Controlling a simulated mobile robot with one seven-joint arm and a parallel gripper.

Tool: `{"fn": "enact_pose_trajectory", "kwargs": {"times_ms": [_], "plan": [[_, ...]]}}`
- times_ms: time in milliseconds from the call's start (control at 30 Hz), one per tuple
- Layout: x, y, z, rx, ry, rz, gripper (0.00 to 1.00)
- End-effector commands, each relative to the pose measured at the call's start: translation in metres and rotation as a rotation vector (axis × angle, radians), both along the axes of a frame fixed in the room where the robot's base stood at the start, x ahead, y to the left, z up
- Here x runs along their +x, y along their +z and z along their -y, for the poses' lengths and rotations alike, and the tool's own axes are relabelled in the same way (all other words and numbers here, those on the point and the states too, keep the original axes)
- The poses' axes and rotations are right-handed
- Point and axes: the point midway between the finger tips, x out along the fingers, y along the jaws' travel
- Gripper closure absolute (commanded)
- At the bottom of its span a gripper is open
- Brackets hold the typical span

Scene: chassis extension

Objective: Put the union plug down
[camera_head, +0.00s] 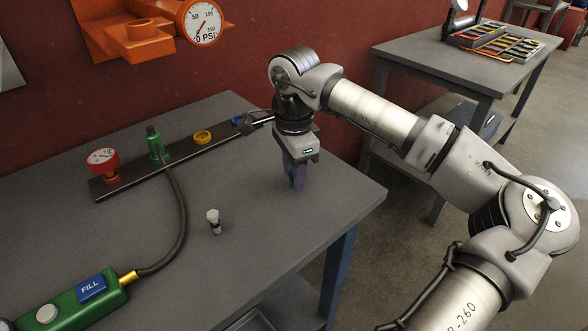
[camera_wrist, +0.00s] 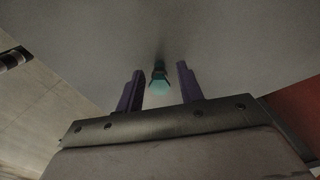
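My gripper (camera_head: 297,184) points down over the right part of the grey table, its purple fingers close to the tabletop. In the wrist view the gripper (camera_wrist: 160,70) is open, with a gap on each side of a small plug with a teal head and dark shaft, which I take for the union plug (camera_wrist: 159,87). The plug is between the fingers and seems to touch neither. In the head view the fingers hide it. Its contact with the table is hard to see.
A white-headed fitting (camera_head: 214,222) stands on the table (camera_head: 265,220) left of my gripper. Behind is a dark rack (camera_head: 180,155) with red, green, yellow and blue fittings. A hose (camera_head: 182,215) runs to a green FILL device (camera_head: 75,305). The table's right edge is near.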

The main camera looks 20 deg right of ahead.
Motion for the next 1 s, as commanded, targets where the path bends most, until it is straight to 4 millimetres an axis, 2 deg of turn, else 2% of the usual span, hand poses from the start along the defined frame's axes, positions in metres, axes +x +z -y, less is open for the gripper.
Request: {"fn": "enact_pose_trajectory", "kwargs": {"times_ms": [233,367,800,1000], "plan": [[0.000,0.001,0.000,0.000,0.000,0.000,0.63],[0.000,0.008,0.000,-0.001,-0.001,0.001,0.63],[0.001,0.097,0.000,-0.001,-0.001,0.002,0.63],[0.000,0.119,0.001,-0.001,-0.001,0.000,0.63]]}}
